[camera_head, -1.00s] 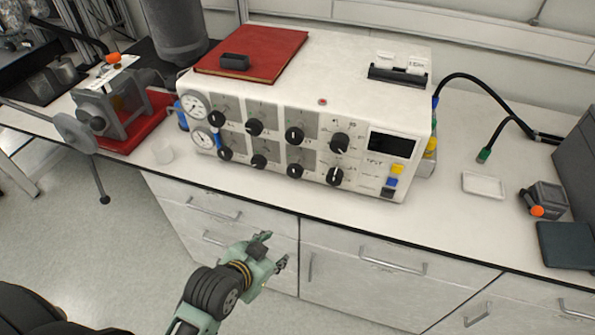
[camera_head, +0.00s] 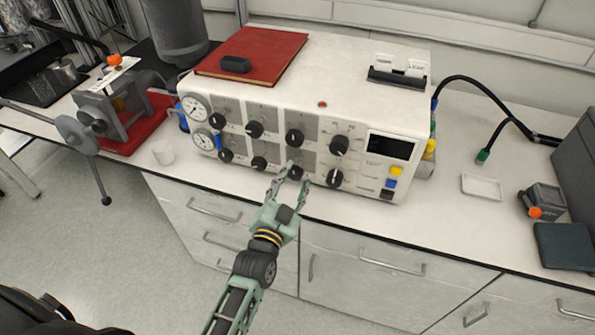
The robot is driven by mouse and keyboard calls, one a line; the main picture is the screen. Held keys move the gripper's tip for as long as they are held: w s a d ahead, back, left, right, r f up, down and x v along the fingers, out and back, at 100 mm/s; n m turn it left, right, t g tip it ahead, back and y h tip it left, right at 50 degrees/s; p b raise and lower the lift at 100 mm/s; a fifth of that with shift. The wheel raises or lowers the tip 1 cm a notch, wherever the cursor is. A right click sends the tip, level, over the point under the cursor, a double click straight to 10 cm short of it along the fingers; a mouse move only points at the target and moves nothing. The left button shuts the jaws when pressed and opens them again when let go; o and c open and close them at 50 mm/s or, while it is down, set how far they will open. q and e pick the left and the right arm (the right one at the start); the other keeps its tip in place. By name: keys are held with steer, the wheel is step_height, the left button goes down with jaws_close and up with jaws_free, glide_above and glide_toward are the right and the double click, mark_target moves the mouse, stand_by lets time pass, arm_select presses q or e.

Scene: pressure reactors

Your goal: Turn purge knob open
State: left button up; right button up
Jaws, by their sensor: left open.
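The white control box (camera_head: 350,105) stands on the bench with two rows of black knobs on its front. I cannot read the labels, so I cannot tell which one is the purge knob. My left gripper (camera_head: 291,178) is open, its two fingers pointing at the lower row. Its fingertips are at or just in front of a lower-row knob (camera_head: 296,170), partly hidden by them; I cannot tell if they touch it. Another lower knob (camera_head: 334,178) with a white mark is just right of the fingers. My right gripper does not show.
Two round gauges (camera_head: 198,121) sit on the box's left end, a dark display (camera_head: 391,146) on its right. A red book (camera_head: 262,52) lies on top. A small white cup (camera_head: 163,152) stands left of the box.

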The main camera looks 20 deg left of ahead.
mark_target(296, 177)
arm_select(q)
steer(key=shift+w, duration=1.65)
steer(key=shift+f, duration=0.1)
steer(key=c, duration=1)
jaws_close()
